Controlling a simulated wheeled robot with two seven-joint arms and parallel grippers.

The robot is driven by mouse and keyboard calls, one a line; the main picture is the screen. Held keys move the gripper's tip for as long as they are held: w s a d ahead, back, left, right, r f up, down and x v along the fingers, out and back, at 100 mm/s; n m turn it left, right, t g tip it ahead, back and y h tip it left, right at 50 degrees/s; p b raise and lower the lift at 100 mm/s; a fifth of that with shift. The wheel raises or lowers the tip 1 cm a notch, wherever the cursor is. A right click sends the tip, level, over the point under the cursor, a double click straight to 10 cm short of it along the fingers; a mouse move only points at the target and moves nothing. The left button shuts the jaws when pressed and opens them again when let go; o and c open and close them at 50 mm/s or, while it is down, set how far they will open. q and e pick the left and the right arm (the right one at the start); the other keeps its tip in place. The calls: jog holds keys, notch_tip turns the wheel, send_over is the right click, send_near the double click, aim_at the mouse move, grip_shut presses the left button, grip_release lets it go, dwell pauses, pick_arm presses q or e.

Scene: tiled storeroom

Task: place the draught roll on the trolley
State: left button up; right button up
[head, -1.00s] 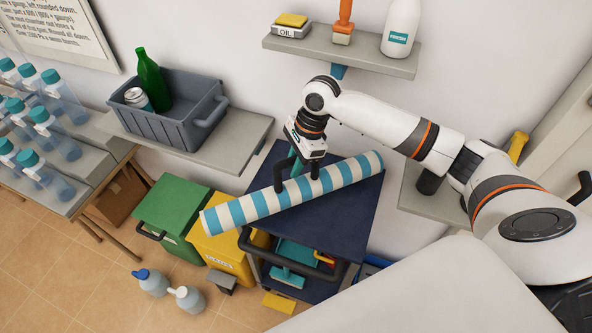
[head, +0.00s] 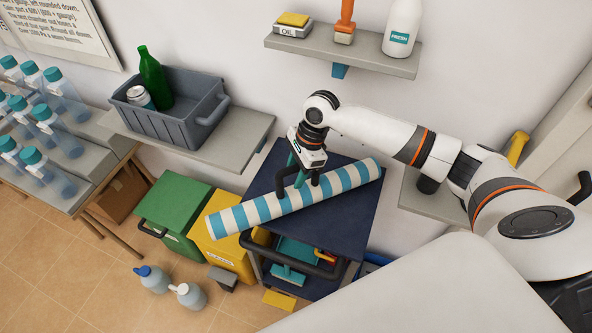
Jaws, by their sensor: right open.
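The draught roll (head: 252,211), a long tube with blue and white stripes, lies slantwise over the top of the dark blue trolley (head: 348,218). Its left end juts out past the trolley's edge, above the yellow bin. My right gripper (head: 298,185) points down at the middle of the roll. Its black fingers are open and stand on either side of the roll. I cannot tell whether they touch it. My left gripper is not in view.
A yellow bin (head: 218,247) and a green bin (head: 172,215) stand left of the trolley. Two spray bottles (head: 188,295) stand on the floor. A wall shelf (head: 345,55) is above. A grey crate (head: 172,112) sits on a ledge at left.

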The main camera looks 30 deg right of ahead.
jog(key=b+v, duration=0.1)
jog(key=v, duration=1.1)
jog(key=shift+r, duration=0.1)
